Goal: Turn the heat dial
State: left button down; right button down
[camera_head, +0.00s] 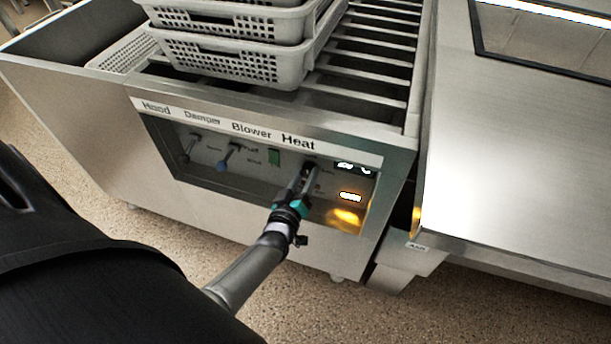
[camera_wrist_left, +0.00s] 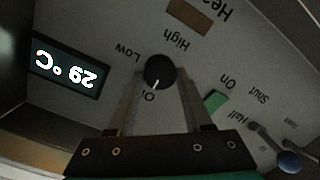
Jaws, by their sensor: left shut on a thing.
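The heat dial is a round black knob with a white pointer line, and it shows in the left wrist view (camera_wrist_left: 160,72) against the grey panel. "Low" and "High" are printed around it, and its white line points toward the lettering nearest the gripper. My left gripper (camera_head: 305,177) reaches the panel below the "Heat" label in the head view. In the left wrist view its two fingers (camera_wrist_left: 160,88) stand on either side of the dial, shut on it. The display (camera_wrist_left: 68,70) beside the dial reads 29 °C. My right gripper is not in view.
The control panel (camera_head: 200,160) also carries a blue-tipped lever (camera_head: 224,163), a dark lever (camera_head: 187,155) and a green switch (camera_head: 273,157). An amber light (camera_head: 346,216) glows at lower right. Stacked grey perforated baskets (camera_head: 225,60) stand on rollers above. A steel counter (camera_head: 515,150) is to the right.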

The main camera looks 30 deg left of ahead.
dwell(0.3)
pick_arm(q)
jog(key=shift+c, duration=1.6)
grip_release()
jog(key=shift+s, duration=0.25)
jog(key=p+v, duration=0.4)
jog(key=v, duration=1)
jog(key=shift+s+d, duration=0.2)
jog(key=shift+s, duration=0.1)
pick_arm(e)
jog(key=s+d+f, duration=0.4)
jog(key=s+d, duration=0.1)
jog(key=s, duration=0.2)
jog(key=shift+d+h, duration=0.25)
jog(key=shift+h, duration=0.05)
